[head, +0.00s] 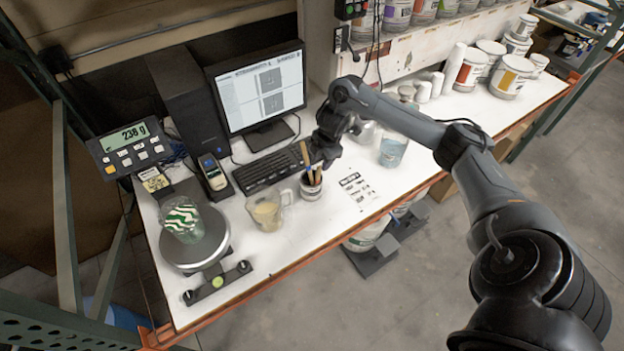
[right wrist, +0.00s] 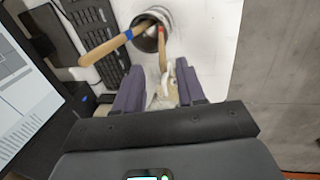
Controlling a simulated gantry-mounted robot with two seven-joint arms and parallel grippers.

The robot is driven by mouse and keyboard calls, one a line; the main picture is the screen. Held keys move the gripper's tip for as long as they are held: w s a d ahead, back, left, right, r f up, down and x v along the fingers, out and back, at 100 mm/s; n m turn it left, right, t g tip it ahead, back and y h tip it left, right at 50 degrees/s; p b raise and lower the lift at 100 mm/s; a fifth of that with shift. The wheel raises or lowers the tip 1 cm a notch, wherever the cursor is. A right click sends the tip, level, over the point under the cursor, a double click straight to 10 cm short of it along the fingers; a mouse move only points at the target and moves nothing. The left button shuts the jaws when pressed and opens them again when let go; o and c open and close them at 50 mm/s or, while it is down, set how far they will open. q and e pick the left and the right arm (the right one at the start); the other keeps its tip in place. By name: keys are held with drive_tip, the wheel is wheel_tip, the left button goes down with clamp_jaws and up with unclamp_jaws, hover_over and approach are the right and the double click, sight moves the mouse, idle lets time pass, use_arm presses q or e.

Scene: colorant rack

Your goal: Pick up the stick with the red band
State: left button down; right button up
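A small white can (head: 311,187) stands on the white bench and holds several wooden sticks upright. In the right wrist view the can (right wrist: 151,22) is at the top. The stick with the red band (right wrist: 163,48) leans out of it towards the gap between my fingers. A stick with a blue band (right wrist: 108,47) leans out to the left. My right gripper (head: 318,160) is just above the can in the head view. In the right wrist view its fingers (right wrist: 161,80) are apart, with no stick clearly between them. My left gripper is not in view.
A glass beaker with beige contents (head: 265,211) stands left of the can. The keyboard (head: 268,171) and monitor (head: 262,95) are behind. A scale (head: 213,247) carries a green-white cup (head: 183,220). A printed sheet (head: 357,190) lies right of the can.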

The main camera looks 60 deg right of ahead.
sight(320, 172)
drive_tip(key=x, duration=0.3)
drive_tip(key=shift+a+f+b, duration=0.1)
drive_tip(key=shift+b, duration=0.25)
drive_tip(key=shift+p+x, duration=0.5)
drive_tip(key=shift+x, duration=2.15)
drive_tip(key=shift+s, duration=0.2)
clamp_jaws()
